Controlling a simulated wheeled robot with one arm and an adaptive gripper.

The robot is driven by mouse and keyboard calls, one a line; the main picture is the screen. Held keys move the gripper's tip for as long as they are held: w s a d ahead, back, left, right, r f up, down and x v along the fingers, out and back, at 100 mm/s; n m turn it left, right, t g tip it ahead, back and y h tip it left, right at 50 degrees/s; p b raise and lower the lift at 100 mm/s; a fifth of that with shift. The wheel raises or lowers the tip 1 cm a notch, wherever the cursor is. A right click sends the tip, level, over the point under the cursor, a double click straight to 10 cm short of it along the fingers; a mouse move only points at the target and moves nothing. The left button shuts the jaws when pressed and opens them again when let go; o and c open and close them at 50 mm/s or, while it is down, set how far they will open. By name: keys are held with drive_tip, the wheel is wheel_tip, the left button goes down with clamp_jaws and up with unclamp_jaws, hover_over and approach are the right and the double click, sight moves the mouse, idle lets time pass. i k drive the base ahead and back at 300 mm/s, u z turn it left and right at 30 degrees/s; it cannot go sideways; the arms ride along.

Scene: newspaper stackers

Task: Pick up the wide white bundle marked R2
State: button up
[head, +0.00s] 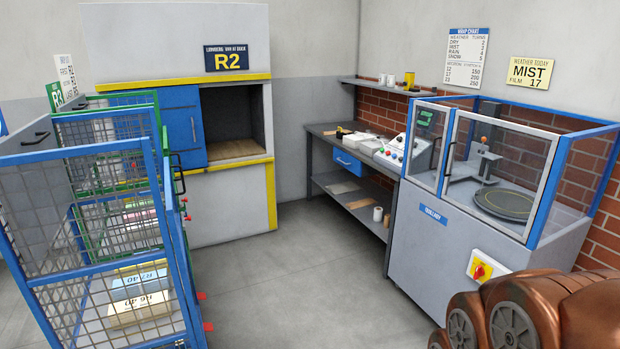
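A blue-topped bundle (139,281) and a cream bundle (140,309) lie on the lower shelf of the near blue cage trolley (83,160) at the left. Their lettering looks upside down and is hard to read. I cannot tell which bundle is the wide white R2 one. An R2 sign (232,60) hangs above the open hatch (232,125) in the back wall unit, whose visible floor is bare. My gripper is not in view.
A green-framed cage (118,103) stands behind the blue trolley. A workbench (330,130) with a control box runs along the right wall. A glazed wrapping machine with a turntable (502,204) stands at right. The grey floor (285,285) between is clear. My copper-coloured arm fills the lower right.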

sight(353, 141)
drive_tip(key=i, duration=3.65)
drive_tip(key=z, duration=0.5)
drive_tip(key=i, duration=1.4)
drive_tip(key=z, duration=0.25)
